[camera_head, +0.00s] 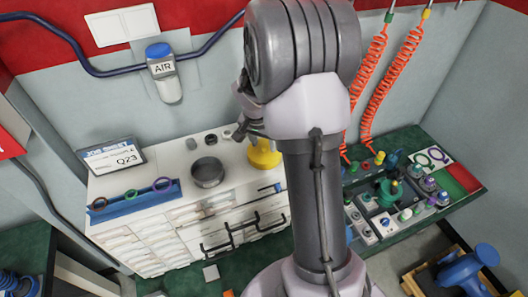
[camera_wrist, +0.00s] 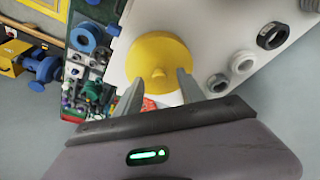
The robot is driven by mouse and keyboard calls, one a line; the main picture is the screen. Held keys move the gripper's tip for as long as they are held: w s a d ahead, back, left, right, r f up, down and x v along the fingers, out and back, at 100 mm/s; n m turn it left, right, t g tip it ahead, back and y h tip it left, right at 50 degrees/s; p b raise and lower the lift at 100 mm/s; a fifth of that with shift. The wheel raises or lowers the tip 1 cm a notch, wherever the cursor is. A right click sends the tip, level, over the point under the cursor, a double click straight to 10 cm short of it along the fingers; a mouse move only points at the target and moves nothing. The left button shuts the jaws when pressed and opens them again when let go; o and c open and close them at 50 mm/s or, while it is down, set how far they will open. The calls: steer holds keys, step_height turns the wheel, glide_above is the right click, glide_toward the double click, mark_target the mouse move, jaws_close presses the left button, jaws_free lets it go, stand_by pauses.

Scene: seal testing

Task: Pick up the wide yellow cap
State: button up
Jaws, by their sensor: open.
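The wide yellow cap (camera_head: 263,155) sits on the white cabinet top, partly hidden behind my arm in the head view. In the wrist view the yellow cap (camera_wrist: 158,62) shows as a round disc with a small raised knob in its middle. My gripper (camera_wrist: 155,84) is open, with its two fingertips reaching toward the cap's near part, one on each side of the knob. Whether the fingers touch the cap cannot be told. In the head view my gripper (camera_head: 243,128) is small and mostly hidden by the arm, just above and left of the cap.
A job sheet sign (camera_head: 112,156) stands at the back left. A crowded green bench (camera_head: 455,200) is on the right.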

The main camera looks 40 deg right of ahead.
steer(key=shift+w+d+f, duration=0.15)
steer(key=shift+f, duration=0.25)
steer(key=shift+r, duration=0.1)
steer(key=shift+c, duration=1.4)
jaws_close()
